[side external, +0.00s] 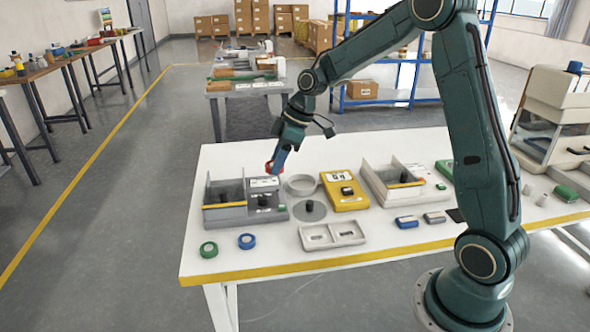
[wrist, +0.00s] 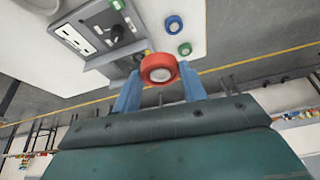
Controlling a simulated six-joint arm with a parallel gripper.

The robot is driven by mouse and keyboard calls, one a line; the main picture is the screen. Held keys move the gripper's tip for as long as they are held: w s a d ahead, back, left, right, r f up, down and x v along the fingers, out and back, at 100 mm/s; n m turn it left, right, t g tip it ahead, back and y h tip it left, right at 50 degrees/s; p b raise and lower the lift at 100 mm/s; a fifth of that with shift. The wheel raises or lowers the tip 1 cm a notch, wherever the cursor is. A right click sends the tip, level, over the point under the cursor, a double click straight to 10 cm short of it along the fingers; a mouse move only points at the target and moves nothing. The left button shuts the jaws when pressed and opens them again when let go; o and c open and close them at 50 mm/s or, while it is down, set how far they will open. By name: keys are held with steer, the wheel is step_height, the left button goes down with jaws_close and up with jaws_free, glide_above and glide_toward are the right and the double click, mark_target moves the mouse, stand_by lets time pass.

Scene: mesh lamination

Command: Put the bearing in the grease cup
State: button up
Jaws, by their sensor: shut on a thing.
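My gripper (side external: 276,160) is shut on a red ring with a pale centre, which I take as the bearing (side external: 269,168). In the wrist view the bearing (wrist: 158,68) sits between the two blue fingers of my gripper (wrist: 160,80). My gripper holds it above the back of the grey machine on the left of the table. A round, pale grey open bowl, which looks like the grease cup (side external: 301,185), stands on the table to the right of the gripper. The inside of the bowl is hard to make out.
The grey machine (side external: 228,215) has a low wall and a black knob. A yellow device (side external: 345,193) and a second tray-like machine (side external: 376,180) stand right of the bowl. A two-pocket tray (side external: 332,246) and green (side external: 209,250) and blue (side external: 247,241) rings lie nearer the front.

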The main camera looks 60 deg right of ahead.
steer(key=w+d, duration=0.5)
steer(key=d, duration=0.6)
glide_above(300, 187)
steer(key=s, duration=0.1)
steer(key=shift+s+d+r+m+h, duration=0.15)
steer(key=shift+d+m+h, duration=0.15)
steer(key=shift+d+m, duration=0.15)
step_height(300, 187, down, 16)
steer(key=shift+r, duration=0.15)
steer(key=shift+f, duration=2.15)
steer(key=shift+f, duration=0.1)
